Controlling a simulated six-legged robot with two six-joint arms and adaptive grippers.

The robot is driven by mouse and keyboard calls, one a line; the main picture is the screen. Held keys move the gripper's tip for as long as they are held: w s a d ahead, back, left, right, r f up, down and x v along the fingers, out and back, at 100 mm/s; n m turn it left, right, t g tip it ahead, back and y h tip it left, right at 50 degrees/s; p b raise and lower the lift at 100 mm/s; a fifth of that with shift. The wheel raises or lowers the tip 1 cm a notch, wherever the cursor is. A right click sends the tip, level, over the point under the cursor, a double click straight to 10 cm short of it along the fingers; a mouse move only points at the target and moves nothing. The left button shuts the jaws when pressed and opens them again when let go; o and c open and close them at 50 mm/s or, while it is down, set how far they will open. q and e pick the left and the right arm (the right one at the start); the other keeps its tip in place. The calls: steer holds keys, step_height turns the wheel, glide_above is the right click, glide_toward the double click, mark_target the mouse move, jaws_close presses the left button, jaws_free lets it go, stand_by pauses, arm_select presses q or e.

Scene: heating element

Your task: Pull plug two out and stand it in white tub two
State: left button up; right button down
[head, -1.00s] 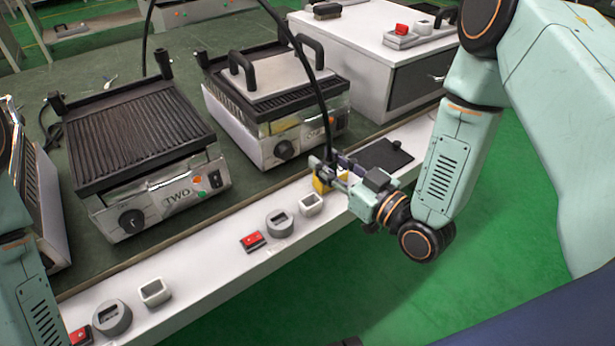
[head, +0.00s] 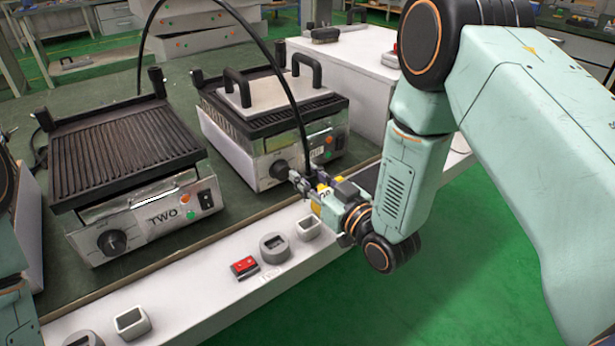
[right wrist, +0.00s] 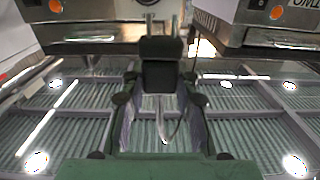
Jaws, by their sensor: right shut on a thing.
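My right gripper (head: 304,180) is shut on a black plug (right wrist: 160,75), raised above the white ledge in front of the right grill. In the right wrist view the plug sits between the fingers, its two metal pins pointing up the picture. Its black cable (head: 258,42) arches up and left in the head view. I cannot read a number on it. One white tub (head: 132,322) stands on the ledge in front of the grill marked TWO (head: 135,205); another white tub (head: 308,228) stands below my gripper. Both look empty. My left gripper is out of view.
Grey round sockets (head: 273,248) and (head: 83,340) stand beside the tubs; a red switch (head: 244,267) is left of the farther socket. The second grill (head: 262,125) is close behind my gripper. The white ledge (head: 200,300) is clear between the two groups.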

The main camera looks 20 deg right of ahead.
mark_target(309, 199)
steer(key=shift+w+d+f, duration=0.1)
steer(key=shift+d+f, duration=0.1)
steer(key=shift+f, duration=0.3)
steer(key=shift+a+f+b, duration=0.3)
steer(key=shift+f+b, duration=0.2)
steer(key=shift+b, duration=0.25)
steer(key=shift+d+f+b, duration=0.2)
steer(key=shift+f+b, duration=0.55)
steer(key=shift+f, duration=0.45)
steer(key=shift+a+f+b, duration=0.1)
steer(key=shift+f+b, duration=0.5)
steer(key=shift+f, duration=0.15)
steer(key=shift+p, duration=0.45)
steer(key=shift+f+b, duration=1.7)
steer(key=shift+f, duration=0.7)
steer(key=c, duration=0.9)
jaws_free()
steer(key=shift+c, duration=0.2)
steer(key=shift+s, duration=0.2)
